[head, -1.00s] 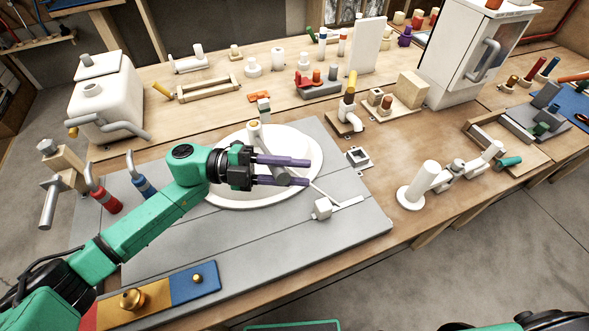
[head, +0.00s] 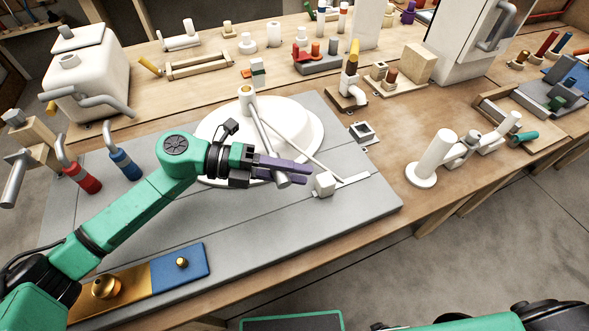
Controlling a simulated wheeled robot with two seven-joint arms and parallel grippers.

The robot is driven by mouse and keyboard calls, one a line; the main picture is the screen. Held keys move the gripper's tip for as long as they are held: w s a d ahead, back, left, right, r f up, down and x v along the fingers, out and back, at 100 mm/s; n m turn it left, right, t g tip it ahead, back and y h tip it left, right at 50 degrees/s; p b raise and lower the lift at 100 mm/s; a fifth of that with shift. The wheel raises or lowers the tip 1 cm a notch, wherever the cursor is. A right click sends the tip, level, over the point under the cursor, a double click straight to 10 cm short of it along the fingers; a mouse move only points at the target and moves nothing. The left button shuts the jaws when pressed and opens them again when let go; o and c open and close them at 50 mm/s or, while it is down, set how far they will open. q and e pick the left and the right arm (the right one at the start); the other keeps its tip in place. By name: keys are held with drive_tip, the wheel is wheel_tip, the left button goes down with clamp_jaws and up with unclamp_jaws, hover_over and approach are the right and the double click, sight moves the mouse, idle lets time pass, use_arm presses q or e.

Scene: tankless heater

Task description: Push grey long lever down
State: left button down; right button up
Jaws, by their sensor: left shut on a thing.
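The grey long lever (head: 266,138) runs from a brass-topped post (head: 246,93) behind the white basin (head: 288,118) down toward the front. My left gripper (head: 288,174) is shut on the lever's lower, front end, which sticks out a little below the purple fingers. The lever slopes downward over the basin. Part of its end is hidden between the fingers. My right gripper is not in view; only part of my right arm shows at the bottom right.
A thin rod crosses the basin to a small white block (head: 324,184) just right of my fingers. A white cylinder fixture (head: 434,157) stands at right.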

use_arm(q)
drive_tip(key=shift+w+f+m+t+b, duration=0.15)
drive_tip(key=shift+f+m+t+b, duration=0.3)
drive_tip(key=shift+f, duration=0.65)
drive_tip(key=shift+a, duration=0.1)
drive_tip(key=c, duration=0.6)
unclamp_jaws()
drive_tip(key=b+v, duration=0.1)
drive_tip(key=v, duration=0.6)
drive_tip(key=b+v, duration=0.2)
drive_tip(key=v, duration=0.5)
drive_tip(key=shift+w+a+r, duration=0.2)
drive_tip(key=shift+w+r, duration=0.05)
drive_tip(key=shift+r, duration=0.1)
